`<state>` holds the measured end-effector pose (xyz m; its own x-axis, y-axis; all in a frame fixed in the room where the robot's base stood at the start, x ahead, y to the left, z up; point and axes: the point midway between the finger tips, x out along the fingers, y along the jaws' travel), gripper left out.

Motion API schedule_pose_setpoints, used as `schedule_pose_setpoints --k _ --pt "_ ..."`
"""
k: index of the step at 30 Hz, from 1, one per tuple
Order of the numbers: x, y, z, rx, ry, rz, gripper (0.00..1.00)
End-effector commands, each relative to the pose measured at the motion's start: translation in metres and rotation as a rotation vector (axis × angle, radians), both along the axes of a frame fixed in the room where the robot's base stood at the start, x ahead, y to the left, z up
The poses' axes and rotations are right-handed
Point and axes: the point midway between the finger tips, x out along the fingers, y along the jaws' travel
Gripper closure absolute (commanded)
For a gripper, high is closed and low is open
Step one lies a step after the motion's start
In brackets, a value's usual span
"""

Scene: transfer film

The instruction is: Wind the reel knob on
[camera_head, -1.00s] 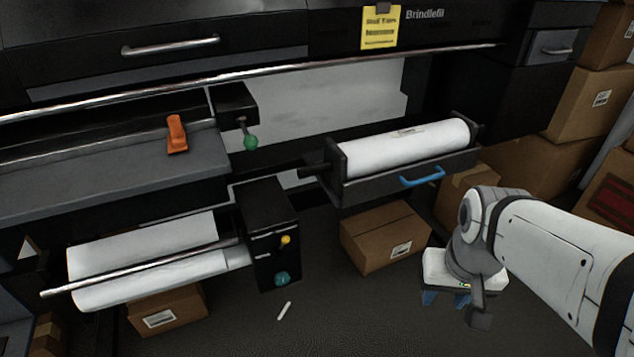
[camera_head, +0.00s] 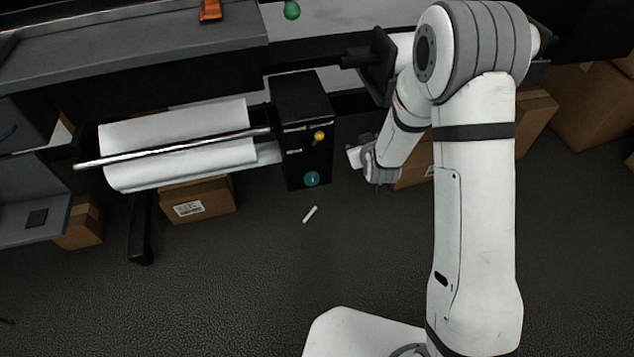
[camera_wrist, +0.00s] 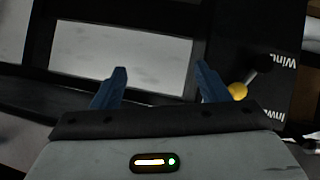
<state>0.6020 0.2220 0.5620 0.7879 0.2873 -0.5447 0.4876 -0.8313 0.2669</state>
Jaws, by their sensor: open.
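The reel knob (camera_head: 312,179) is a teal round knob low on the front of a black box (camera_head: 290,100), at the right end of the white film roll (camera_head: 180,140). A yellow ball lever (camera_head: 319,136) sits above it; a yellow ball also shows in the wrist view (camera_wrist: 238,91), right of my fingers. The teal knob cannot be made out in the wrist view. My gripper (camera_wrist: 161,70) is open and empty, with two blue fingers apart. In the head view my wrist is to the right of the black box, apart from the knob; the fingers are not clear there.
A metal bar (camera_head: 170,149) runs in front of the roll. Cardboard boxes (camera_head: 198,203) stand beneath the machine. A small white stick (camera_head: 310,214) lies on the dark floor. An orange clip (camera_head: 210,10) and green knob (camera_head: 291,10) are above.

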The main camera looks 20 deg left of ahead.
Motion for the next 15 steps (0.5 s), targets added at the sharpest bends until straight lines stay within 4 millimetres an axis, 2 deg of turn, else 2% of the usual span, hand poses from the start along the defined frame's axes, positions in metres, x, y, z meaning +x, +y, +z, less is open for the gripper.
schedule_pose_setpoints --k 1,6,12,15 --pt "-0.001 0.016 -0.031 -0.005 -0.041 0.033 0.32" --pt "-0.010 0.059 -0.098 -0.004 -0.237 0.127 0.32" --pt "-0.045 0.090 -0.164 0.004 -0.451 0.217 0.32" --pt "-0.064 0.097 -0.185 0.008 -0.532 0.245 0.32"
